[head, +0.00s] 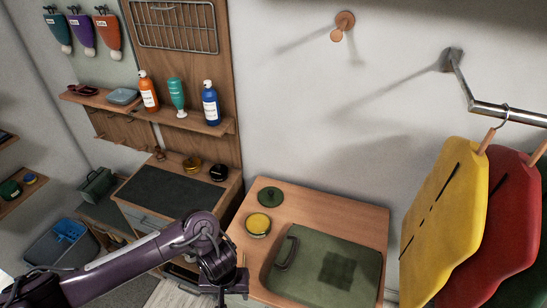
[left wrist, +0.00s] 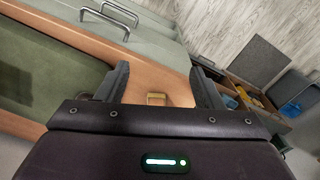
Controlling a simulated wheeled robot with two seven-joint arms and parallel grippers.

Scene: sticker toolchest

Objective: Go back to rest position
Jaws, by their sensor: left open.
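My left gripper (head: 232,284) is at the lower middle of the head view, beside the left edge of a wooden-topped cabinet (head: 345,208). In the left wrist view its two fingers (left wrist: 163,86) are spread apart with nothing held between them. Behind them are the cabinet's wooden edge and a small brass-coloured piece (left wrist: 156,98). On the cabinet lies a green toolchest (head: 290,282) with a handle and a darker square patch on its top. My right gripper is in neither view.
A yellow-topped tin (head: 257,224) and a green round disc (head: 270,196) lie on the cabinet. A drawer unit with a dark mat (head: 170,190) stands left. A shelf (head: 205,124) holds several bottles. Coloured hanging pieces (head: 447,220) are at right. Floor (left wrist: 225,30) shows beside the cabinet.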

